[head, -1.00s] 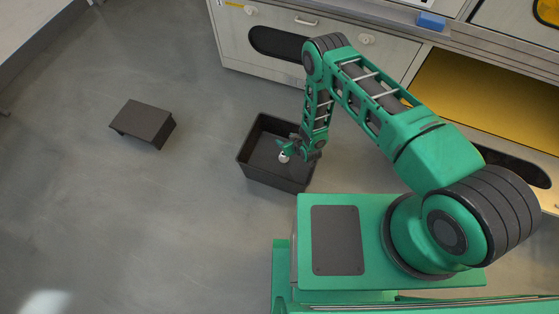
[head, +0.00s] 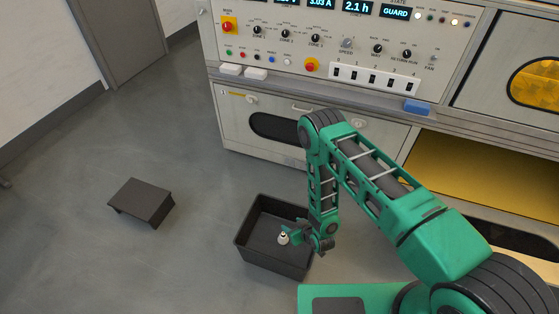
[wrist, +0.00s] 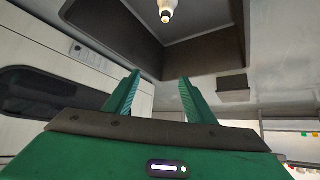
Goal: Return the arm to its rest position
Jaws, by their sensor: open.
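My gripper (head: 297,235) is at the end of my green arm, over the right side of a black open bin (head: 268,262) on the floor. It also shows in the wrist view (wrist: 160,78), with its two green fingers apart and nothing between them. A small whitish bulb (head: 283,239) is in the bin, just left of the fingers in the head view. In the wrist view the bulb (wrist: 166,10) shows beyond the fingertips at the top edge, apart from them. My arm is bent, with its forearm hanging down.
A dark low stand (head: 142,202) is on the floor left of the bin. A bench with a control panel (head: 330,45) stands behind, with a blue block (head: 417,107) on its ledge. An open yellow-floored bay (head: 480,185) is at right.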

